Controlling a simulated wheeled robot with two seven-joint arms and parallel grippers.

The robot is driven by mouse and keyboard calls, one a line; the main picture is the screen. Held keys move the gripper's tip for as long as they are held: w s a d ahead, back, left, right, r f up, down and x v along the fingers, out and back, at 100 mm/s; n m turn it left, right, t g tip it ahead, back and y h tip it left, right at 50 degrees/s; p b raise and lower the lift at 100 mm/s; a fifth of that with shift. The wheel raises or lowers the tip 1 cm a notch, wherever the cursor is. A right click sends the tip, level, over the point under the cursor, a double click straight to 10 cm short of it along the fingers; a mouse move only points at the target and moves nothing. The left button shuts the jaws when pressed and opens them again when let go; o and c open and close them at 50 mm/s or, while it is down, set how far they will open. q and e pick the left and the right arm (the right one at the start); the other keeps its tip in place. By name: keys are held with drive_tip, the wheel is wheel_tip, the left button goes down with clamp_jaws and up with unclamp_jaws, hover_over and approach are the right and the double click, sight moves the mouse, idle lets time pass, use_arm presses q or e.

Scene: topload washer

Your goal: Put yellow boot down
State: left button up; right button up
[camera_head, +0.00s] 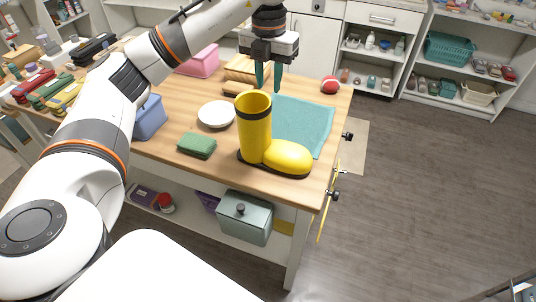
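The yellow boot (256,135) stands upright on the wooden table near its front right corner, with its toe to the right. It has a dark band near the top and a dark sole. Its sole appears to rest on the table and partly on the teal cloth (308,122). My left gripper (268,77) is above and behind the boot's opening, pointing down. Its two teal fingers are spread apart with nothing between them, and they look clear of the boot. My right gripper is not in view.
A white plate (216,114), a green sponge (197,145) and a blue container (150,117) are left of the boot. A red ball (330,85) sits at the table's right edge. Wooden blocks (241,69) and a pink box (200,62) stand behind. The floor (430,180) at right is clear.

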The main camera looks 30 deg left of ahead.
use_arm(q)
drive_tip(key=shift+f+n, duration=0.1)
drive_tip(key=shift+n, duration=0.2)
drive_tip(key=p, duration=0.2)
hover_over(270, 119)
drive_tip(key=f, duration=0.6)
drive_tip(key=shift+w+a, duration=0.15)
drive_tip(key=shift+w, duration=0.15)
wheel_tip(270, 119, down, 6)
drive_tip(key=p, duration=0.2)
drive_tip(key=shift+r+p, duration=0.2)
drive_tip(key=shift+p, duration=0.1)
drive_tip(key=shift+f, duration=0.2)
clamp_jaws()
drive_tip(key=shift+r, duration=0.15)
